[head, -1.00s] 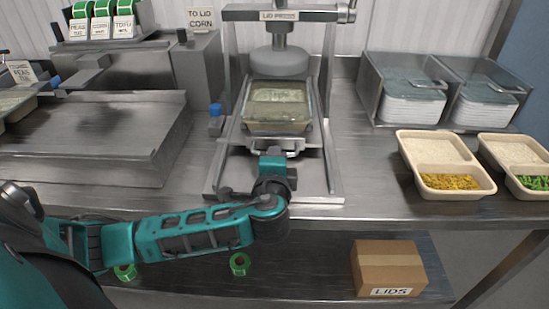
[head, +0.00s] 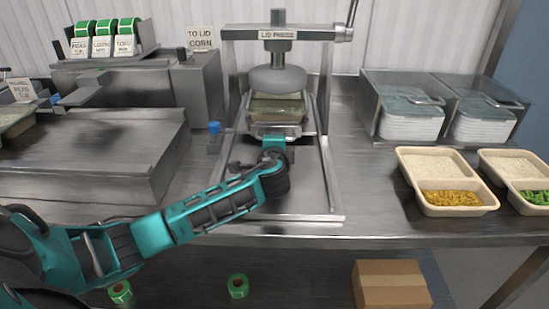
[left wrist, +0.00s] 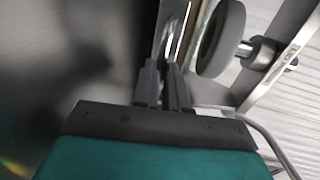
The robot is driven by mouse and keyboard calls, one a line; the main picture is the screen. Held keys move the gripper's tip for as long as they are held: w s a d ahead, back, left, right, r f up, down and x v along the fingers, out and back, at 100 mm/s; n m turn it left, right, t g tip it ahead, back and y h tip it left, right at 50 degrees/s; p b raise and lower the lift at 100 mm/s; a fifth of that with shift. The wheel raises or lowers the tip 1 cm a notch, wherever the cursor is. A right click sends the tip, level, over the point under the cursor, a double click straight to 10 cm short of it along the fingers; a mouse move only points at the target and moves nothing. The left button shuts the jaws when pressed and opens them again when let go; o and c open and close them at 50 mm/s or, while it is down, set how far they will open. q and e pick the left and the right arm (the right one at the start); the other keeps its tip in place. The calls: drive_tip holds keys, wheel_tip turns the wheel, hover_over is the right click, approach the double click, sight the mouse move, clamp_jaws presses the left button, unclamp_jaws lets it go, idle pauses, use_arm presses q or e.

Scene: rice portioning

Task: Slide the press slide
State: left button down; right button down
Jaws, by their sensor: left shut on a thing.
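The lid press (head: 268,34) stands at the back middle of the counter, with its round press plate (head: 277,79) hanging from a screw. The metal press slide (head: 276,131) is on the rails of the press frame and carries a lidded container (head: 277,109). The container's back part is under the plate; I cannot tell whether they touch. My left gripper (head: 273,141) is shut on the front handle of the slide, which its own wrist hides. In the left wrist view, the closed fingers (left wrist: 163,80) are near the plate (left wrist: 221,38). My right gripper is not in view.
Two-part trays (head: 452,198) with rice, corn and green vegetables stand on the right, in front of metal bins (head: 405,105). A metal platform (head: 85,150) is on the left. A cardboard box (head: 391,284) and green rolls (head: 238,286) are on the lower shelf.

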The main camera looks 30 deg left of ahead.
use_arm(q)
drive_tip(key=shift+w+a+r, duration=0.1)
drive_tip(key=shift+w+r, duration=0.05)
drive_tip(key=c, duration=1.2)
unclamp_jaws()
drive_tip(key=shift+w, duration=0.15)
drive_tip(key=shift+o, duration=0.2)
drive_tip(key=v, duration=1.3)
drive_tip(key=shift+a+p, duration=0.1)
drive_tip(key=shift+p, duration=0.25)
